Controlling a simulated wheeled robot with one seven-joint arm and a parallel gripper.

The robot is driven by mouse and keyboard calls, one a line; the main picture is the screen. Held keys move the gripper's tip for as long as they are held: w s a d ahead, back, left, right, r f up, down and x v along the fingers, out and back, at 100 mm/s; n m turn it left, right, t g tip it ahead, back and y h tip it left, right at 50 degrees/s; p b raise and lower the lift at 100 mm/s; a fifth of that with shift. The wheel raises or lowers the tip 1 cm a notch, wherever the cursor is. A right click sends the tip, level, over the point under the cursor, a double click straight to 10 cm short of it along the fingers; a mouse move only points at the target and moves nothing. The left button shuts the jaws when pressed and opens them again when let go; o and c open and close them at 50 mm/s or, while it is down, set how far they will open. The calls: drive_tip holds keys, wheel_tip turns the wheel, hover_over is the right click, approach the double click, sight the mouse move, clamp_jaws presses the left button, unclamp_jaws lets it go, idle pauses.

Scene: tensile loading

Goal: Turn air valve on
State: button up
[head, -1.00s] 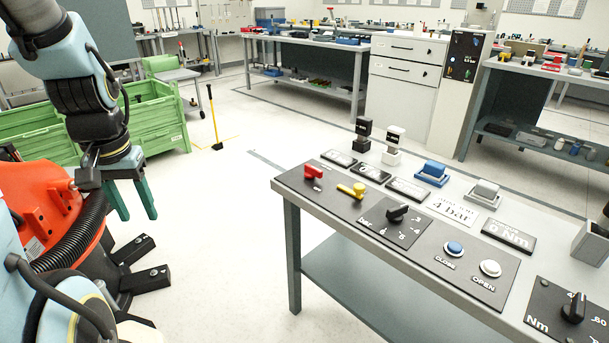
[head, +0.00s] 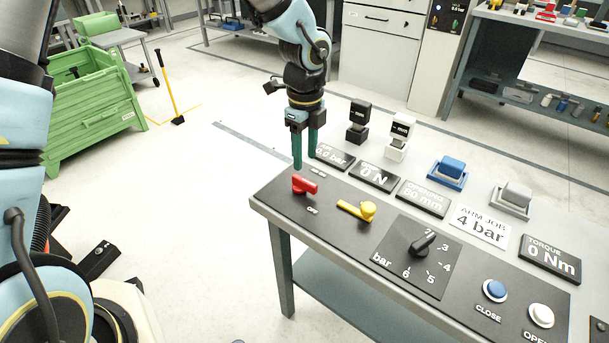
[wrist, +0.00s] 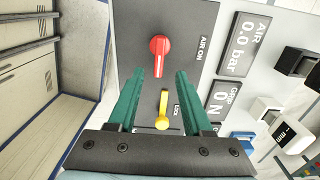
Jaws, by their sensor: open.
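The red air valve handle (head: 304,185) sits at the left end of the dark control panel. In the head view its grip points right; it also shows in the wrist view (wrist: 159,50), pointing down toward my gripper. My gripper (head: 308,158) hangs over the panel's far left part, with its green fingers pointing down. In the wrist view the fingers (wrist: 159,72) are open and empty, with the valve handle's end about between and beyond the tips. The air display (head: 333,157) reads 0.0 bar.
A yellow lever (head: 358,210) is close beside the red valve. A black pressure dial (head: 424,245) and blue and white buttons lie further right. Black and white blocks (head: 358,122) stand behind the displays.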

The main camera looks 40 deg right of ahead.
sight(304, 180)
wheel_tip(304, 180, down, 7)
drive_tip(key=shift+a+f+p, duration=0.1)
drive_tip(key=shift+f+p, duration=0.05)
drive_tip(key=shift+p, duration=0.15)
drive_tip(key=shift+c, duration=0.2)
clamp_jaws()
idle(0.4)
